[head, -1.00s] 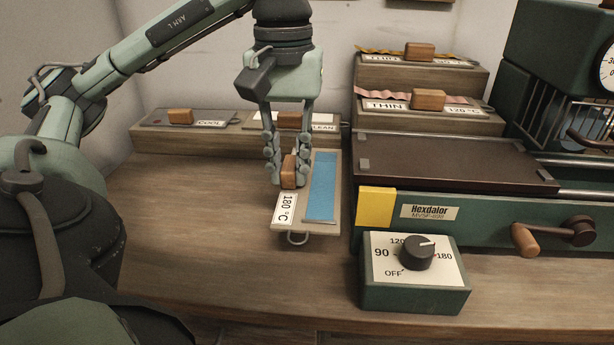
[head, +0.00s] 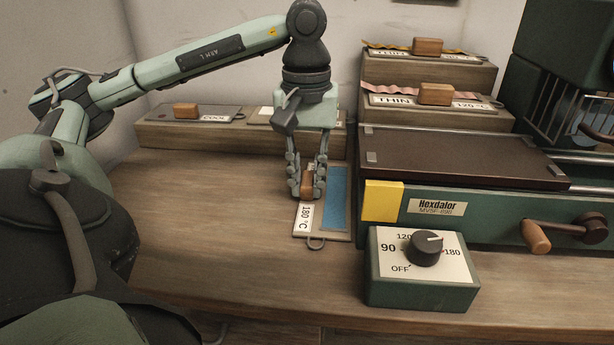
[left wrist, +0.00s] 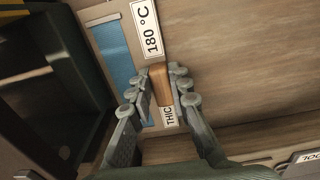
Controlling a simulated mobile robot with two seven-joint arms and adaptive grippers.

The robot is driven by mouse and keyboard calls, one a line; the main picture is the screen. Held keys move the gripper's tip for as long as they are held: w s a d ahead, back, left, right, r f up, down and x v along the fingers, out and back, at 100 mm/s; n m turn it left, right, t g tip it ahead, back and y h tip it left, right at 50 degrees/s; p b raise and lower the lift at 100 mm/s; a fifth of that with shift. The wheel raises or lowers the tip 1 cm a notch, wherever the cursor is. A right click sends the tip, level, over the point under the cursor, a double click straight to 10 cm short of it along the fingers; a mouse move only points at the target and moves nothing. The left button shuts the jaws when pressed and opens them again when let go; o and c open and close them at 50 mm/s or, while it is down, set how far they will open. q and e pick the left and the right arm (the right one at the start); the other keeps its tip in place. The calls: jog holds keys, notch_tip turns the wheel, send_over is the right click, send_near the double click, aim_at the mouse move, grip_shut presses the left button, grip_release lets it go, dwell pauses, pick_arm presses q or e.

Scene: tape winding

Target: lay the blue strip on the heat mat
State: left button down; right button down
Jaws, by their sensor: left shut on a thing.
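The blue strip (head: 335,203) lies along a pale card (head: 318,234) marked 180 °C, with a wire loop at its near end. In the left wrist view the blue strip (left wrist: 115,52) is partly hidden by a finger, beside a label that reads "THIC". My left gripper (head: 307,190) points down and is shut on the card's wooden handle (left wrist: 160,84). The card is low over the bench, left of the machine; I cannot tell whether it touches the wood. The heat mat, a dark brown plate (head: 455,158), is bare on top of the green machine. My right gripper is out of view.
A dial box (head: 420,268) stands in front of the machine (head: 480,217), its crank (head: 560,232) to the right. Stepped wooden racks (head: 438,118) with other strips stand behind the mat. A low rack (head: 165,132) runs along the wall. The bench's left is clear.

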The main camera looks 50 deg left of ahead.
pick_arm(q)
jog(key=shift+f, duration=0.1)
jog(key=c, duration=1.4)
grip_release()
